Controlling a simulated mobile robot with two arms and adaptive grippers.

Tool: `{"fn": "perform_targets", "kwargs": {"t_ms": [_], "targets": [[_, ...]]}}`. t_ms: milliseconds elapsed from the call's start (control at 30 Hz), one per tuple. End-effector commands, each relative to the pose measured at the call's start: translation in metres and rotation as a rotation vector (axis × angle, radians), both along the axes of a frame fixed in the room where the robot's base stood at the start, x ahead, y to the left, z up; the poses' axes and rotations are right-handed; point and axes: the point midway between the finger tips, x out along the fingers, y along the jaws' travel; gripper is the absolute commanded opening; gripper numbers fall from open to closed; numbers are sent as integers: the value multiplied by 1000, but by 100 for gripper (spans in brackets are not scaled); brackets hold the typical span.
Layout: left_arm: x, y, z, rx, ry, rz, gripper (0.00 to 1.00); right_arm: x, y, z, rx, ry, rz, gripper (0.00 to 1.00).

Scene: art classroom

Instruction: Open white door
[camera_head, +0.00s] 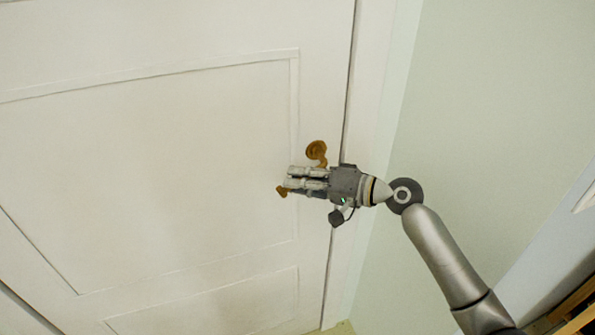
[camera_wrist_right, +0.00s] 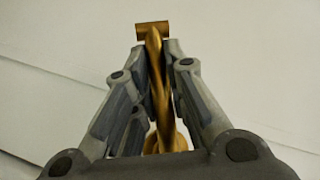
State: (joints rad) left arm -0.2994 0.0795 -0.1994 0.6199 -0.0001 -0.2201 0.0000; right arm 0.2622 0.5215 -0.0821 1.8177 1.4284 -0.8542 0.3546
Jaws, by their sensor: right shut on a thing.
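The white door (camera_head: 170,160) fills the left and middle of the head view, and its right edge meets the frame with only a thin dark line between them. A brass lever handle (camera_head: 317,151) sits near that edge; its tip shows left of the gripper. My right gripper (camera_head: 290,184) is shut on the handle and hides its middle part. In the right wrist view the handle (camera_wrist_right: 153,40) runs between the two fingers of the gripper (camera_wrist_right: 152,60). My left gripper is not in view.
The white door frame (camera_head: 372,110) stands right of the door. A pale green wall (camera_head: 490,110) lies beyond it. A wooden item (camera_head: 572,308) shows in the bottom right corner. A bit of floor shows at the bottom.

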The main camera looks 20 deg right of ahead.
Motion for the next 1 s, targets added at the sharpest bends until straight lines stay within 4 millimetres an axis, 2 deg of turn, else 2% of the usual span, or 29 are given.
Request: {"fn": "perform_targets", "kwargs": {"t_ms": [100,333,1000], "targets": [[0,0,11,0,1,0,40,0,-3,-2,-80,0,2,0],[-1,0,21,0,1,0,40,0,-6,-10,-182,-3,2,0],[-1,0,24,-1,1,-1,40,0,-8,-15,-228,-3,1,0]]}}
